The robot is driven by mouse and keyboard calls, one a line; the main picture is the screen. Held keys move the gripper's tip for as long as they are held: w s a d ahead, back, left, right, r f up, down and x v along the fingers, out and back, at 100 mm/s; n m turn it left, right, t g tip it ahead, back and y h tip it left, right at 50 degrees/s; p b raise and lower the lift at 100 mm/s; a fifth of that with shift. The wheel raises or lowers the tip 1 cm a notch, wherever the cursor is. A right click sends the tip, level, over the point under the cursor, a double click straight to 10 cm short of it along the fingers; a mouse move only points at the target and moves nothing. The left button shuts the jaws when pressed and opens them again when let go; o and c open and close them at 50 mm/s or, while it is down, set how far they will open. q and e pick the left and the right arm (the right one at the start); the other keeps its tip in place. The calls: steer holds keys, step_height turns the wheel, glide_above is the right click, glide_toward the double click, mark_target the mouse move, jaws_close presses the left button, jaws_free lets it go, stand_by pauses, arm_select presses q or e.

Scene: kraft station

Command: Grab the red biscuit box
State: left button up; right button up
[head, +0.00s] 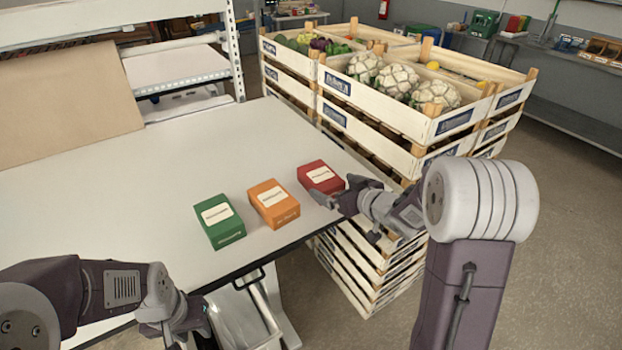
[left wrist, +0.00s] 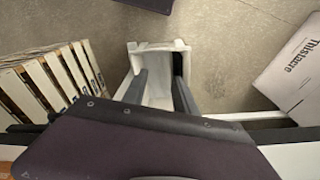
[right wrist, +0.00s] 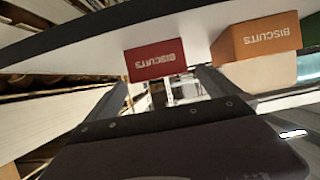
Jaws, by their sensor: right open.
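The red biscuit box (head: 320,178) lies near the right front corner of the white table, rightmost in a row of boxes. My right gripper (head: 343,214) is open and empty beside the box, at the table edge in the head view. In the right wrist view the red box (right wrist: 156,60) shows ahead, between the spread fingers (right wrist: 163,84); I cannot tell whether a finger touches it. My left gripper (head: 195,334) is low at the front of the table, partly cut off by the frame. Its fingers (left wrist: 158,80) are apart with nothing held.
An orange box (head: 273,204) stands just left of the red one, and a green box (head: 218,222) further left. Stacked wooden crates (head: 440,128) with vegetables stand close to the table's right side. A cardboard sheet (head: 66,102) is at the back left. The table's left part is clear.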

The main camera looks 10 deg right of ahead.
mark_target(321, 180)
steer(key=shift+s+d+r, duration=0.1)
steer(key=shift+s+d, duration=0.05)
steer(key=shift+s, duration=0.05)
steer(key=x, duration=0.9)
steer(key=shift+s+r, duration=0.2)
steer(key=c, duration=1.6)
